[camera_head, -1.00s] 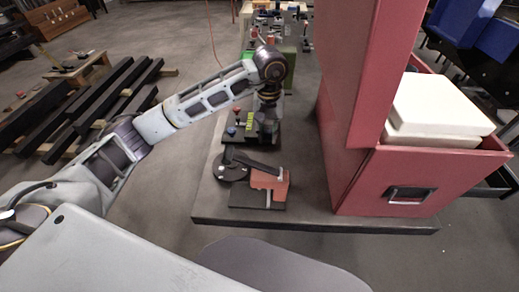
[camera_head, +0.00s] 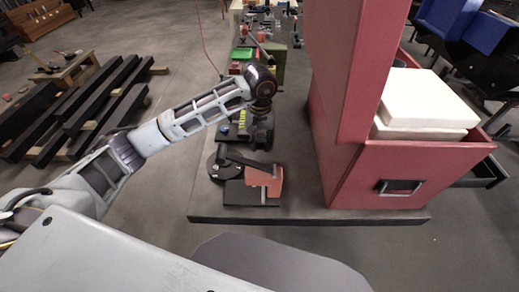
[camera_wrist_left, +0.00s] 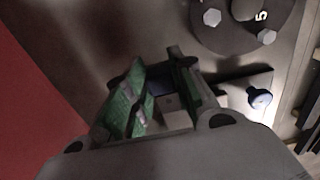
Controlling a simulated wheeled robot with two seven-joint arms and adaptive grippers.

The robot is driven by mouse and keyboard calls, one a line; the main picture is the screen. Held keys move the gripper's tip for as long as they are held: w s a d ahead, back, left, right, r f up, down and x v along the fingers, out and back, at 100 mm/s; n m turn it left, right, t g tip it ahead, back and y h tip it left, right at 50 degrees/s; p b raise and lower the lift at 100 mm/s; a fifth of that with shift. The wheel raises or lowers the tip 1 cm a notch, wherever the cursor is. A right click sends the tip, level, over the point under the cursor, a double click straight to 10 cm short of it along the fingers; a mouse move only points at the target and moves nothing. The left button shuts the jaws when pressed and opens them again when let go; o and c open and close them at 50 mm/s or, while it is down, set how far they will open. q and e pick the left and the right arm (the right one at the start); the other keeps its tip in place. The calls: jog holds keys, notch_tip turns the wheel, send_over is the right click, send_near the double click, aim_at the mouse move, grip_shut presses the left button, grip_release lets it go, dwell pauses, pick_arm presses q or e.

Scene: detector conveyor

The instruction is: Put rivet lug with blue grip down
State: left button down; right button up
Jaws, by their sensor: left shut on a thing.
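My left gripper (camera_head: 258,142) is low over the dark table, behind a red-orange block on a black base. In the left wrist view its green-padded fingers (camera_wrist_left: 165,92) are close together around a small dark-blue and grey piece (camera_wrist_left: 183,78). This looks like the rivet lug with blue grip, mostly hidden by the fingers; I cannot tell whether it touches the surface below. My right gripper is not in view.
A black disc fixture (camera_head: 203,176) and the red-orange block (camera_head: 264,180) stand at the table's front (camera_head: 310,214). A tall red cabinet (camera_head: 340,100) closes off the right side. A green box (camera_head: 278,68) is farther back. Bare table lies right of the block.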

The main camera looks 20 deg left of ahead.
aim_at(260, 147)
pick_arm(q)
jog(key=shift+f, duration=0.6)
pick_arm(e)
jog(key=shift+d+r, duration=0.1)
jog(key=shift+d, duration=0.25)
pick_arm(q)
jog(key=shift+f, duration=0.1)
jog(key=shift+f+p, duration=0.3)
jog(key=shift+f, duration=1.45)
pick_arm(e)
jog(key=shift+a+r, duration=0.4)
pick_arm(q)
jog(key=shift+f, duration=0.15)
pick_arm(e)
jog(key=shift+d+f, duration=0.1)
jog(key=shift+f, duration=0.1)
pick_arm(q)
jog(key=c, duration=1.2)
grip_release()
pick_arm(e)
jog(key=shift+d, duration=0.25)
